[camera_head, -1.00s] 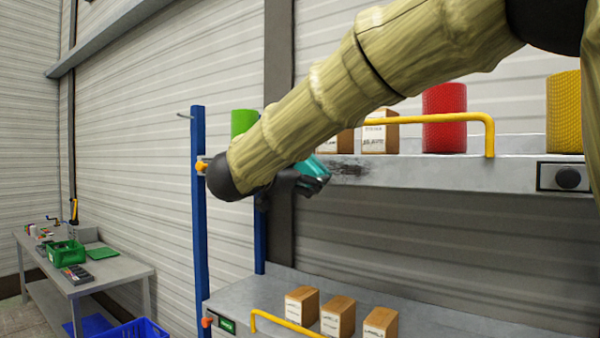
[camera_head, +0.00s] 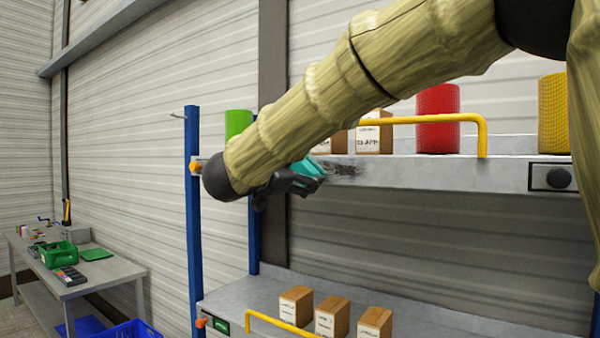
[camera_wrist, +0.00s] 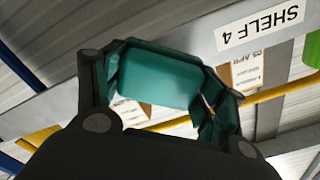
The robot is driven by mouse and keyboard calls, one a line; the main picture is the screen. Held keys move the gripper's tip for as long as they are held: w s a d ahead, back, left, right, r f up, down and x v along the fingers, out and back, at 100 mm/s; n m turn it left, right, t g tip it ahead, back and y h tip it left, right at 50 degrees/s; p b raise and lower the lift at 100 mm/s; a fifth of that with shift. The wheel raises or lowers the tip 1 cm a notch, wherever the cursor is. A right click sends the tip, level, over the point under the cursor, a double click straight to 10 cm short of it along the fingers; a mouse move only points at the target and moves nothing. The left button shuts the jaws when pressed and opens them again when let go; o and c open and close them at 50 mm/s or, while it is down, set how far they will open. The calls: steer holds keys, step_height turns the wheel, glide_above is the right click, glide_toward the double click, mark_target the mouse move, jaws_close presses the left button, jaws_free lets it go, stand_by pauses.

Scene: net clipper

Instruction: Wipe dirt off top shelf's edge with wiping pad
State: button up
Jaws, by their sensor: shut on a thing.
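My gripper (camera_head: 296,182) is shut on the teal wiping pad (camera_head: 312,167), at the front of the top shelf's grey edge (camera_head: 430,172). A dark smear of dirt (camera_head: 345,171) shows on that edge just right of the pad. I cannot tell whether the pad touches the edge, and it may cover part of the smear. In the wrist view the pad (camera_wrist: 160,80) sits between the dark fingers of my gripper (camera_wrist: 172,95). My forearm hides the left part of the shelf edge.
A yellow rail (camera_head: 430,119) rises from the top shelf. Behind it stand boxes (camera_head: 374,138), a red cylinder (camera_head: 437,120) and a yellow cylinder (camera_head: 553,115). A blue post (camera_head: 193,230) is at the left. The lower shelf (camera_head: 245,296) holds boxes.

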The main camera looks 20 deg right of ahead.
steer(key=shift+w+d, duration=0.45)
steer(key=shift+d, duration=0.15)
stand_by(0.4)
steer(key=shift+s, duration=0.15)
